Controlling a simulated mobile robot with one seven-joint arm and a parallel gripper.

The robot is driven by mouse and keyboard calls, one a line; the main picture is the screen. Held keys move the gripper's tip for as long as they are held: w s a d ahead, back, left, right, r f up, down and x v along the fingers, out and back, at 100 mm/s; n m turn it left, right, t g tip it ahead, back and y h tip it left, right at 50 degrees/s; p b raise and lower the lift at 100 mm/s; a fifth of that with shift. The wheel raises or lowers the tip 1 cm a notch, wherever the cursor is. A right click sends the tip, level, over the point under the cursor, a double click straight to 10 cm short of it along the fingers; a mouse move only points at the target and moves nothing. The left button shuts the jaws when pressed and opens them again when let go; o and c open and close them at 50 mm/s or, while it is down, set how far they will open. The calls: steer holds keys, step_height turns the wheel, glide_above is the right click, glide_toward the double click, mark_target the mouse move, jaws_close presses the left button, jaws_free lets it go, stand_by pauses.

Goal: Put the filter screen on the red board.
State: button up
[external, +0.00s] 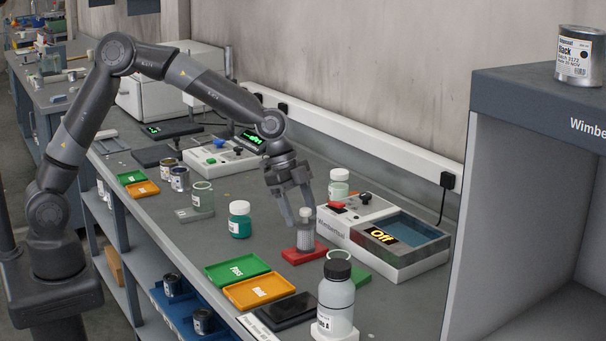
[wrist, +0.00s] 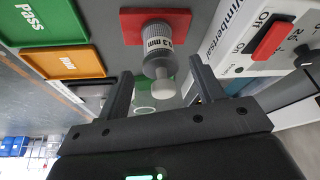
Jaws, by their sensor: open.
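The filter screen (external: 305,239) is a small grey cylinder with a knob on top, standing upright on the red board (external: 304,254). In the wrist view the filter screen (wrist: 156,44) carries a label that seems to read "0.3 mm", and the red board (wrist: 181,20) lies under its base. My gripper (external: 299,218) is just above the board, at the filter screen's upper part. In the wrist view its two fingers (wrist: 162,65) are apart, one on each side of the filter screen, with gaps visible on both sides.
Green Pass (external: 236,268) and orange Hold (external: 260,291) trays lie at the front left. A white-labelled bottle (external: 337,293) stands in front, and a green jar (external: 239,221) stands to the left.

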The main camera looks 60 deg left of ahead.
steer(key=v, duration=0.8)
steer(key=s+a+r+n+t+y, duration=0.2)
steer(key=s+a+r+n, duration=0.2)
steer(key=s+a, duration=0.5)
steer(key=s+a+r+n+t+y, duration=0.1)
steer(key=s+a+r+n+y, duration=0.25)
steer(key=a, duration=0.85)
steer(key=s+a+f+n+t+h, duration=0.1)
steer(key=s+a+f+n, duration=0.1)
steer(key=s+a+n, duration=0.5)
steer(key=s+a, duration=0.4)
steer(key=s, duration=0.4)
steer(key=shift+s+a+f, duration=0.15)
steer(key=shift+s+f, duration=0.1)
steer(key=shift+f, duration=0.05)
